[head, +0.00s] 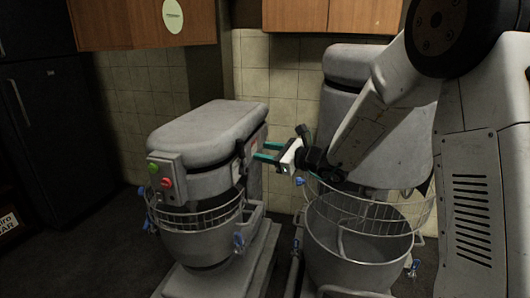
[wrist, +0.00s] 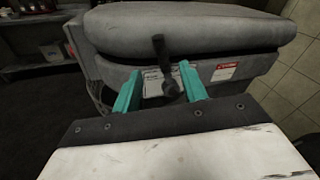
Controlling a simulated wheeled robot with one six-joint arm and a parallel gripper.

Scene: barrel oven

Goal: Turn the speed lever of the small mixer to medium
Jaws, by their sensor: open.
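The small mixer (head: 205,150) stands left of centre in the head view, a grey machine with a wire guard and a bowl. Its speed lever (wrist: 160,57) is a dark lever with a knob, seen in the wrist view on the mixer's side, pointing up and leaning slightly left. A label plate (wrist: 153,83) sits behind it. My gripper (head: 262,151) is at the mixer's right side. Its two teal fingers are open, one on each side of the lever's lower part in the wrist view (wrist: 158,82). Whether they touch it I cannot tell.
A larger mixer (head: 340,115) with an open wire guard and bowl (head: 360,245) stands close on the right, behind my arm. Green and red buttons (head: 160,175) are on the small mixer's front. Wooden cabinets (head: 145,22) hang above. The gap between the mixers is narrow.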

